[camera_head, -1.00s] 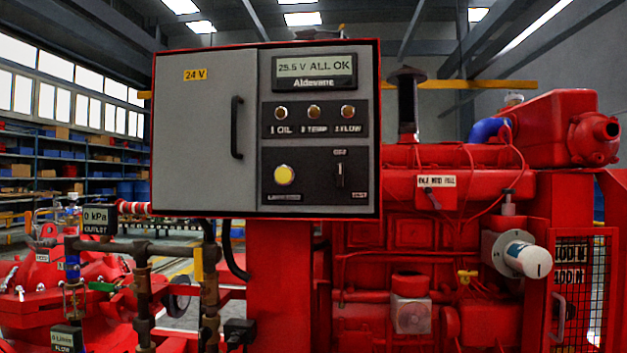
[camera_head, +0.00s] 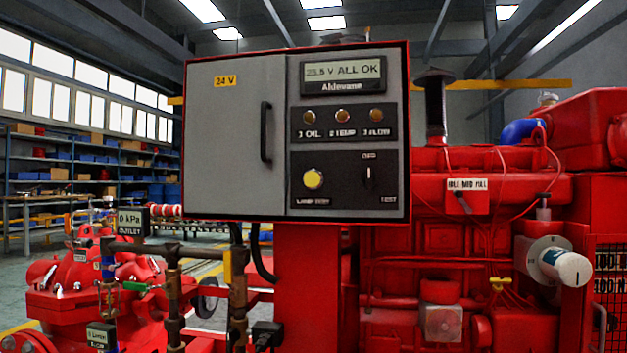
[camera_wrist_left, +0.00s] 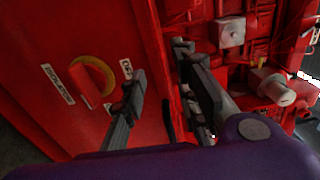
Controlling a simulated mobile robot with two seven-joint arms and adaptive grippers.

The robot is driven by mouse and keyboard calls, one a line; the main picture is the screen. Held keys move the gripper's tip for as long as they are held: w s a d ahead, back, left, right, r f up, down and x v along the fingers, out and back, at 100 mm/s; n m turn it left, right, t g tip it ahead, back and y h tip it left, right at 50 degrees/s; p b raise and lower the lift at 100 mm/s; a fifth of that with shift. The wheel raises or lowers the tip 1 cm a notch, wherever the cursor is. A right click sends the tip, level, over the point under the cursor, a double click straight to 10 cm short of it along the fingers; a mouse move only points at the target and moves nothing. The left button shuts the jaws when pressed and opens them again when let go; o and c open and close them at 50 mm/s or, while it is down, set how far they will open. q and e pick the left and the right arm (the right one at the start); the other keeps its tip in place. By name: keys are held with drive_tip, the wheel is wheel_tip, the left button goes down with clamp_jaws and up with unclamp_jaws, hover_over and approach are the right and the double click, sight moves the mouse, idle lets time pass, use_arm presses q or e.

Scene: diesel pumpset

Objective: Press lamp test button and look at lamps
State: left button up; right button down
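The control box (camera_head: 235,140) stands in the middle of the head view. A yellow round button (camera_head: 313,179) sits at its lower middle, above a small label that seems to start with "LAMP". Three small round lamps sit in a row above it: 1 OIL (camera_head: 309,116), 2 TEMP (camera_head: 342,116) and 3 FLOW (camera_head: 376,115). They look dull amber, and I cannot tell whether they are lit. No gripper shows in the head view. In the left wrist view my left gripper (camera_wrist_left: 160,62) has its fingers apart with nothing between them, in front of red machinery.
The display (camera_head: 343,72) reads about "25.5 V ALL OK". A rotary switch (camera_head: 368,174) is right of the button. The red engine (camera_head: 430,225) fills the right side and pipework (camera_head: 175,290) the lower left. The left wrist view shows a yellow curved part (camera_wrist_left: 95,72) on a red panel.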

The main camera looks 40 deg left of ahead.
use_arm(q)
clamp_jaws()
drive_tip(key=shift+f, duration=0.1)
idle(1.3)
